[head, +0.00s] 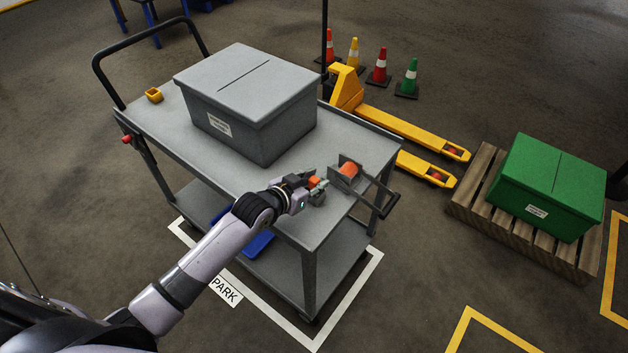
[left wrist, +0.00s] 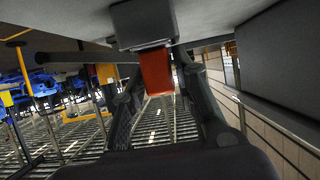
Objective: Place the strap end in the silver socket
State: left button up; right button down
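A grey fixture on the cart top holds an orange roll (head: 348,169), near the cart's front right corner in the head view. My left gripper (head: 318,186) is beside it, low over the cart top. An orange piece (head: 314,182) shows at its fingers. In the left wrist view an orange piece (left wrist: 156,72) sticks out of a dark grey block (left wrist: 143,24). It lies between the two fingers of my left gripper (left wrist: 155,85); I cannot tell whether they touch it. I cannot make out the silver socket for sure. My right gripper is not in view.
A large grey box (head: 262,118) stands on the cart (head: 180,133) behind the gripper. A small yellow holder (head: 154,95) sits at the far left. Dark bars (head: 377,200) jut past the cart's right edge. A yellow pallet jack (head: 400,124) stands behind.

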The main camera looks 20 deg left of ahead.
pick_arm(q)
jog(key=shift+o, duration=1.3)
jog(key=shift+r, duration=0.2)
jog(key=v, duration=1.2)
jog(key=shift+f, duration=0.15)
